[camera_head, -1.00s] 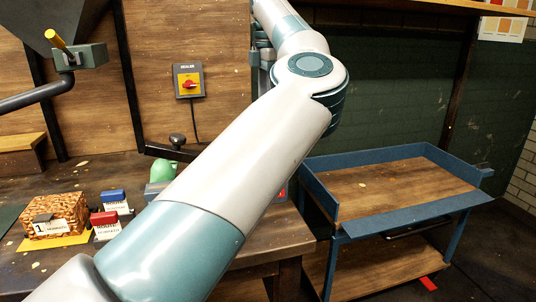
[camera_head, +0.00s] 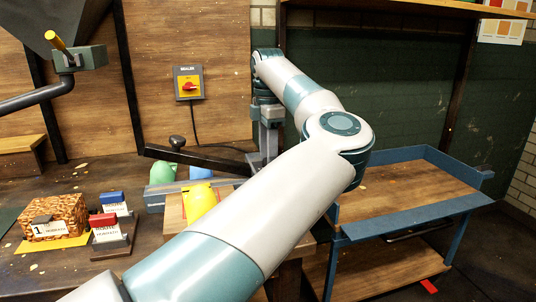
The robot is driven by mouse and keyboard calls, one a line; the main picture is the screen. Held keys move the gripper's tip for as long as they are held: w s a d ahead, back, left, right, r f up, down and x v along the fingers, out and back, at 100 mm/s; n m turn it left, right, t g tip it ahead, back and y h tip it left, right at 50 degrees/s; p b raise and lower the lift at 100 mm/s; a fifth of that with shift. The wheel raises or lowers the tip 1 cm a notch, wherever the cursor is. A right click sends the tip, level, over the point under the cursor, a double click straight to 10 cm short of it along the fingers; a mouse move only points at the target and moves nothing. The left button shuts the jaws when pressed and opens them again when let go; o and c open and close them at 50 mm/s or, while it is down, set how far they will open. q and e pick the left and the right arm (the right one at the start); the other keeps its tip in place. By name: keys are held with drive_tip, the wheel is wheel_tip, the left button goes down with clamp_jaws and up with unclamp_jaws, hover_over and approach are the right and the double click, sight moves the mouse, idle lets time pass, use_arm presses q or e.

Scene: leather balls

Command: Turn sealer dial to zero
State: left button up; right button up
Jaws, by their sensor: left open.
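The sealer dial (camera_head: 188,87) is a red knob on a yellow plate. It sits in a grey box labelled "SEALER" on the wooden back wall, and the knob looks turned roughly sideways. My left gripper (camera_head: 262,160) points down over the back of the bench, to the right of and below the dial box. It is apart from the dial. It is open, and I see nothing between its fingers. My left arm crosses the lower middle of the view. My right gripper is not in view.
A black lever arm (camera_head: 200,158) extends over the bench below the dial. A green rounded object (camera_head: 163,172) and a yellow piece (camera_head: 200,203) lie near it. A patterned box (camera_head: 55,215) and stamps (camera_head: 108,228) stand left. A blue-edged cart (camera_head: 410,202) stands right.

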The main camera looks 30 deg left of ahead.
use_arm(q)
drive_tip(key=c, duration=1)
drive_tip(key=shift+c, duration=0.2)
